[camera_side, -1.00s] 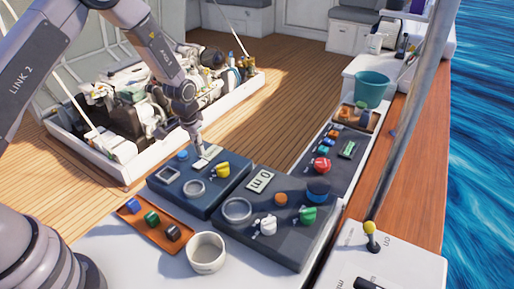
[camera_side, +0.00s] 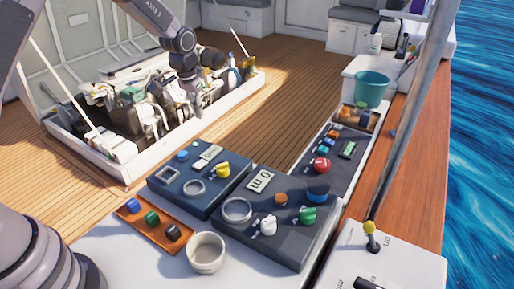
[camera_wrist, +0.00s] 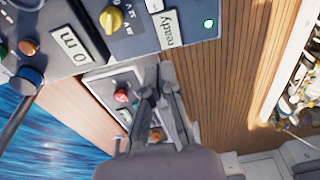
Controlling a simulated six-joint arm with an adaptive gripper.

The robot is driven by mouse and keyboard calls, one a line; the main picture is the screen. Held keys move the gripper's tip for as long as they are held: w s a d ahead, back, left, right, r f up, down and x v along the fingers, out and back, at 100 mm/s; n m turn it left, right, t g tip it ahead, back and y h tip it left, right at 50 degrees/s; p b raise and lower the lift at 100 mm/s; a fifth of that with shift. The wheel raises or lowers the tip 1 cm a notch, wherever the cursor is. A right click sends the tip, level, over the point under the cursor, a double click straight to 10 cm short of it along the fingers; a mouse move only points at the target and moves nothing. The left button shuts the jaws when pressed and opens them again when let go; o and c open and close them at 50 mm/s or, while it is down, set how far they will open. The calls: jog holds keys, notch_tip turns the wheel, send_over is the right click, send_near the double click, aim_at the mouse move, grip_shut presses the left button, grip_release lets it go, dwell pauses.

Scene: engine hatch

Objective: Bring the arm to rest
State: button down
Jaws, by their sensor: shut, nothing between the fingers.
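My gripper (camera_wrist: 158,75) shows in the wrist view with its fingers closed together and nothing between them. In the side view my wrist is raised over the engine bay, and the fingers are hard to pick out against the engine parts. The gripper is clear of the control panels. The left panel (camera_side: 171,190) has a yellow knob (camera_side: 223,170), which also shows in the wrist view (camera_wrist: 113,18). There its label reads "ready" (camera_wrist: 168,29), near a lit green lamp (camera_wrist: 209,23).
The open engine bay (camera_side: 125,175) has a raised white rim. A middle panel (camera_side: 285,247), an orange tray (camera_side: 160,225), a grey cup (camera_side: 206,253) and a teal bucket (camera_side: 371,88) stand along the counter. A metal pole (camera_side: 402,130) rises at the right. Deck floor (camera_side: 285,110) is free.

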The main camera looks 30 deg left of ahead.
jog(key=s+r+t, duration=0.1)
jog(key=s+r, duration=0.6)
jog(key=r, duration=0.5)
jog(key=s+r+t, duration=0.1)
jog(key=s+r, duration=0.3)
jog(key=s, duration=0.9)
jog(key=s+r+t, duration=0.1)
jog(key=s+r, duration=0.4)
jog(key=s, duration=0.8)
jog(key=shift+s+a+t, duration=0.25)
jog(key=shift+a+t, duration=0.05)
jog(key=shift+t, duration=0.1)
jog(key=c, duration=1.8)
grip_release()
jog(key=shift+r, duration=0.15)
